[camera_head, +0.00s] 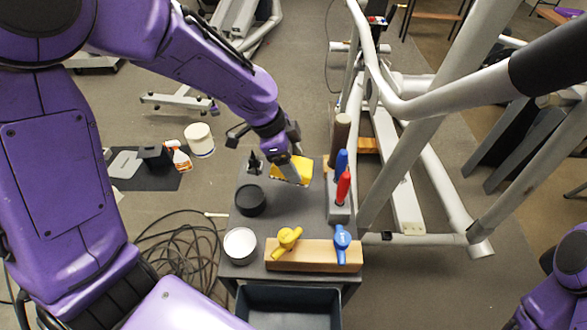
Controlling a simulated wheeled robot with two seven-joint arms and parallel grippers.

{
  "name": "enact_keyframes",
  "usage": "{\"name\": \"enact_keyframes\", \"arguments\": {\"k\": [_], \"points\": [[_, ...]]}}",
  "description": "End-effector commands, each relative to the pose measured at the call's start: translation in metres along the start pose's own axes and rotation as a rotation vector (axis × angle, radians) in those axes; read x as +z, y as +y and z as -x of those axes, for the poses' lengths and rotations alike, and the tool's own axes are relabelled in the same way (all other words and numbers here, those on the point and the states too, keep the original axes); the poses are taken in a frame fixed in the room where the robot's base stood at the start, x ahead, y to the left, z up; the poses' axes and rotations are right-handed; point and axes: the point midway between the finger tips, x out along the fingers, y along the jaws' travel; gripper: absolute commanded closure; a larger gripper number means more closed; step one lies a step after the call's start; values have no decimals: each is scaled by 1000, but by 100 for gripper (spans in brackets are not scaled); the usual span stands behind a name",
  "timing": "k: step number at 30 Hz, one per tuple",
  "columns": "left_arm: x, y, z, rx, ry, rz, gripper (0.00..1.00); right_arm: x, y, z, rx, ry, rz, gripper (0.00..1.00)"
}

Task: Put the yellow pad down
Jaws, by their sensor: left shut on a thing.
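The yellow pad (301,167) is at the back of the small grey table, between the fingers of my left gripper (292,172). My left gripper is shut on the pad. The pad is tilted and partly covered by the fingers. I cannot tell whether its lower edge touches the tabletop (285,213). My right gripper is out of view; only a purple part of that arm shows at the bottom right.
On the table are a black round container (250,200), a white-topped tin (240,243), a holder with red (343,186) and blue (341,163) handled tools, and a wooden block (312,256) with yellow and blue valve handles. A grey exercise machine frame (405,180) stands close on the right.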

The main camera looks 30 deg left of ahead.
Motion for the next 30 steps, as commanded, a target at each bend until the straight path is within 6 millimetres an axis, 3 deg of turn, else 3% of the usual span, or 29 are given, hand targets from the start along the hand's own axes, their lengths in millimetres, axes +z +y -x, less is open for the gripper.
{"name": "enact_keyframes", "arguments": {"k": [4,9,17,21,27,28,30], "points": [[8,-38,-12,2,-5,4,78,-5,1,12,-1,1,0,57],[21,-64,-42,2,-4,1,78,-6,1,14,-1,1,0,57],[34,-86,-70,2,-3,1,78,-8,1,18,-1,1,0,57],[40,-85,-87,0,0,2,79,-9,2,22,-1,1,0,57],[42,-85,-92,0,-2,1,79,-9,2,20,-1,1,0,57],[43,-85,-92,0,-3,1,24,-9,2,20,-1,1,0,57],[42,-84,-92,1,-2,1,7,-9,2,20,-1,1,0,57]]}}
